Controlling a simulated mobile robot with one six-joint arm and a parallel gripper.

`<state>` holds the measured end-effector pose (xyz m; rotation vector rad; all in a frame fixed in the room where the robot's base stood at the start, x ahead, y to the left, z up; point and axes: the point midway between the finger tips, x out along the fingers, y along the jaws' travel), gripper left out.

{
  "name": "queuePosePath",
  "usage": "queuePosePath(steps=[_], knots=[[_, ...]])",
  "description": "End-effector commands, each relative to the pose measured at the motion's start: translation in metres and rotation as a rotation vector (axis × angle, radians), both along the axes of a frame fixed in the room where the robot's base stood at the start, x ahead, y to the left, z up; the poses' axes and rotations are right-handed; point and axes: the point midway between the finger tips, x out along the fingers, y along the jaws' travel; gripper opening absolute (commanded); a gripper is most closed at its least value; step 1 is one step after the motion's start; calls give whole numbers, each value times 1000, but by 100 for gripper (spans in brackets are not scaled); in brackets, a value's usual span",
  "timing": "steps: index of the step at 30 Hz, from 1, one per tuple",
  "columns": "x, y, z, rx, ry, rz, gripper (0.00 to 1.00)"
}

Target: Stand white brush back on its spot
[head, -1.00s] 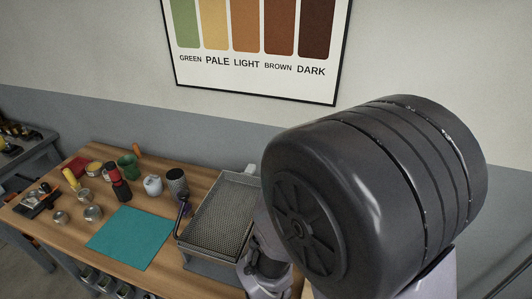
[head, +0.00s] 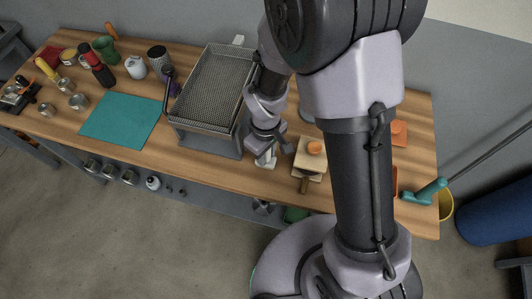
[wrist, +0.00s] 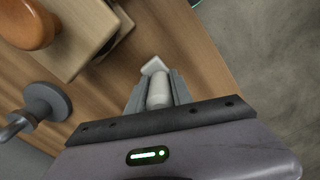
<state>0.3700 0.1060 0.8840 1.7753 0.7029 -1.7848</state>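The white brush (wrist: 158,92) lies between the two fingers of my gripper (wrist: 157,88) in the wrist view, with its pale squarish end (wrist: 153,66) sticking out past the fingertips. The fingers are close against both sides of it. In the head view my gripper (head: 266,160) is low near the front edge of the wooden table (head: 215,165), just right of the mesh-topped tray. The brush is mostly covered there by the gripper. I cannot tell whether it touches the table. No marked spot for it is clear in either view.
A pale wooden block with an orange knob (head: 314,148) stands close right of my gripper. The mesh tray (head: 212,95) is close left. A grey round-based piece (wrist: 46,101) shows in the wrist view. A teal mat (head: 122,120) and several jars and cups fill the left.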

Motion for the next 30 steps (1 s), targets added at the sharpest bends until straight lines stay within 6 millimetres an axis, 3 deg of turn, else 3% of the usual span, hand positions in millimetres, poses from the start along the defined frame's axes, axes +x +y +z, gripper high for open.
queuePosePath(steps=[1,3,14,17,24,30], knots=[[0,0,0,0,0,0,37],[0,0,0,0,0,0,49],[0,0,2,-1,1,0,49],[0,0,17,1,-1,0,49],[1,1,88,1,-4,0,49],[1,1,120,1,-1,-1,49]])
